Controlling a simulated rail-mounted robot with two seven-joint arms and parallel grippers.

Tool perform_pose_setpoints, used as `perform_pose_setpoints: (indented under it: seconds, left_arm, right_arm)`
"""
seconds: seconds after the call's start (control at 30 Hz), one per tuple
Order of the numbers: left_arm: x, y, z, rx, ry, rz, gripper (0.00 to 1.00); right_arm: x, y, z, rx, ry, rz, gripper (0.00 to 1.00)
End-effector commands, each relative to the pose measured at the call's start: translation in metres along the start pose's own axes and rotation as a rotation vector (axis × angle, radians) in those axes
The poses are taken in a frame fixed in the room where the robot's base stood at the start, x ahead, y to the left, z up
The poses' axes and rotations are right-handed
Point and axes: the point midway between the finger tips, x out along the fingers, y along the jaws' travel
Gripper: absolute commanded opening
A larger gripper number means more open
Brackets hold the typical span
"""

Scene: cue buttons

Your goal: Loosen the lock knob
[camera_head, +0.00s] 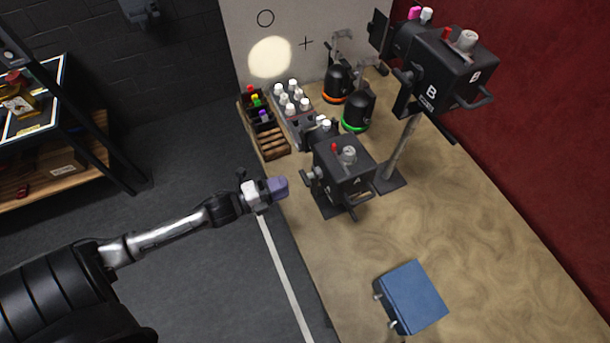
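A black lamp unit marked A (343,172) stands on the table's left side. It has a red knob (334,147) and a larger grey knob (348,155) on top, and a handle on its left side. A second black unit marked B (440,75) stands higher on a pole behind it. Which part is the lock knob I cannot tell. My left gripper (277,187) is over the table's left edge, just left of unit A and apart from it. Its end is lavender, and whether its fingers are parted is not clear. My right gripper is out of view.
A wooden crate (272,146) with coloured caps and a tray of white-capped bottles (296,124) stand behind unit A. Two black domes, orange-ringed (337,84) and green-ringed (357,110), stand nearby. A blue box (411,297) lies in front. The table's middle right is clear.

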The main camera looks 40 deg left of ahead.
Motion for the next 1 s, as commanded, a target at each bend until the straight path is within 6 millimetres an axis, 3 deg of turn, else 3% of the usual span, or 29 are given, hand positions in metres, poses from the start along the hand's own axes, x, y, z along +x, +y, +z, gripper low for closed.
perform_pose_setpoints:
  seconds: [0.2, 0.43, 1.0]
  left_arm:
    - [0.036, -0.002, 0.000, -0.001, -0.001, -0.002, 0.38]
    - [0.061, -0.001, 0.000, -0.001, -0.001, 0.000, 0.38]
    - [0.073, 0.000, -0.001, -0.002, 0.000, 0.001, 0.37]
  right_arm:
    - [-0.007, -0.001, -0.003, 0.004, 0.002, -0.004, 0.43]
    - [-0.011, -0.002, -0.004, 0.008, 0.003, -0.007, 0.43]
    - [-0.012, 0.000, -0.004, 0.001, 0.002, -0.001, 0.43]
